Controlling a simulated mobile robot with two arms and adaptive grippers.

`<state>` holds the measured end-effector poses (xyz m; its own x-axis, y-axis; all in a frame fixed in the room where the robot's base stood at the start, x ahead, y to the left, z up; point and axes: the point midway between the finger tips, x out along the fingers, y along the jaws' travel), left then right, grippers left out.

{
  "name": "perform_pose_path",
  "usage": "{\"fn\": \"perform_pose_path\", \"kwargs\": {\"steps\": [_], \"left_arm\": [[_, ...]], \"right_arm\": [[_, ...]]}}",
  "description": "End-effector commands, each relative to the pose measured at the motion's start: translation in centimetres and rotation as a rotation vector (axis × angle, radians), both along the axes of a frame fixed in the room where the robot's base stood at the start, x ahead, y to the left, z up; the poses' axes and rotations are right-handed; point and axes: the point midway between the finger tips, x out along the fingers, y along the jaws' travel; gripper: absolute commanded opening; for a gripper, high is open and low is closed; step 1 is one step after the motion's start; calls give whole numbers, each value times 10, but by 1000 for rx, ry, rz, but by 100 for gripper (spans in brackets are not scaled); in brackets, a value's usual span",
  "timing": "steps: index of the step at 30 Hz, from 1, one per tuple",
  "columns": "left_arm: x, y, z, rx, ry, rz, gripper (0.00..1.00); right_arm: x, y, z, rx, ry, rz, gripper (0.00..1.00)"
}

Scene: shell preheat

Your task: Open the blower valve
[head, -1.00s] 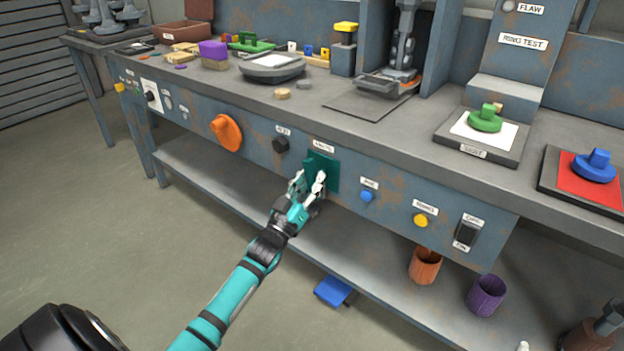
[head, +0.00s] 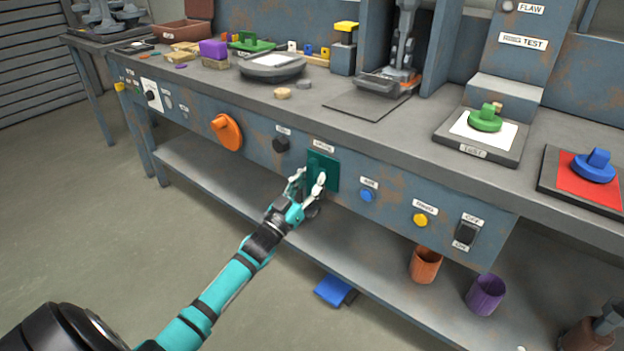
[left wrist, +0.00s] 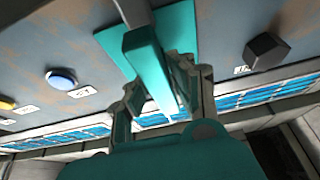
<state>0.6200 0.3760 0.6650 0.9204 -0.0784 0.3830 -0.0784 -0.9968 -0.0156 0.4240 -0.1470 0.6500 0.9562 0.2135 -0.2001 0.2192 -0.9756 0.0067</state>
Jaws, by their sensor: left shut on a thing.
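A dark teal square plate (head: 325,162) with a label above it, too blurred to read, is on the bench's front panel. In the left wrist view the teal plate (left wrist: 178,28) carries a teal bar-shaped handle (left wrist: 143,58), which I take for the blower valve handle. My left gripper (head: 309,181) is at the lower part of the plate. In the left wrist view its fingers (left wrist: 157,84) are on both sides of the handle, shut on it. The fingers hide most of the handle in the head view. My right gripper is not in view.
On the same panel are an orange knob (head: 227,132), a black knob (head: 281,144), a blue button (head: 367,195), a yellow button (head: 420,220) and a black switch (head: 467,233). Below is a shelf with an orange cup (head: 426,265) and a purple cup (head: 486,294).

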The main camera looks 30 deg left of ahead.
Motion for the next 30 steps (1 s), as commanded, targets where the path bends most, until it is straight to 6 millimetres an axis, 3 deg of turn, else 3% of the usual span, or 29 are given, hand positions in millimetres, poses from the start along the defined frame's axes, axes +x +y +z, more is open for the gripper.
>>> {"fn": "perform_pose_path", "kwargs": {"steps": [1, 2, 6, 17, 30], "left_arm": [[0, 0, 0, 3, 1, 1, 0], [0, 0, 0, 3, 1, 1, 26], [0, 0, 0, 2, 1, 2, 44], [-6, 1, -3, 0, 1, 1, 44], [-84, 7, -36, 0, 4, 1, 44]], "right_arm": [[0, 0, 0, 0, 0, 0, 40], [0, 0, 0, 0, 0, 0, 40], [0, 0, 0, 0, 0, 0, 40], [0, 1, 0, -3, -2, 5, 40], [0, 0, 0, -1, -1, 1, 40]]}}
